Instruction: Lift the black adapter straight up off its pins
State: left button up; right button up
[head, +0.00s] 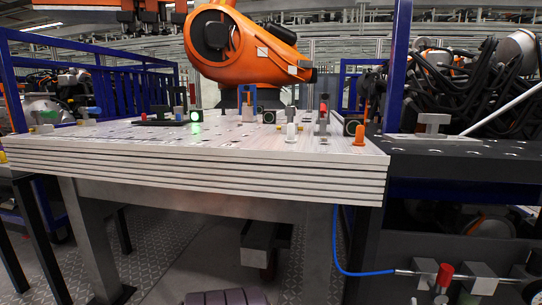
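A low flat black piece (157,122) lies on the back left of the light worktable (230,155), with small upright parts on it. A small black block with a round front (352,126) stands at the table's right. I cannot tell which of these, if either, is the black adapter, and no pins can be made out under them. Neither of my grippers shows in the head view.
A green-lit round part (196,116) is beside the flat black piece. An orange peg (359,136) and red-topped post (323,112) stand at right. A large orange robot arm (235,45) rises behind. A dark bench (450,147) adjoins on the right. The table's front is clear.

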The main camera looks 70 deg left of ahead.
aim_at(160, 120)
jog(key=u, duration=3.3)
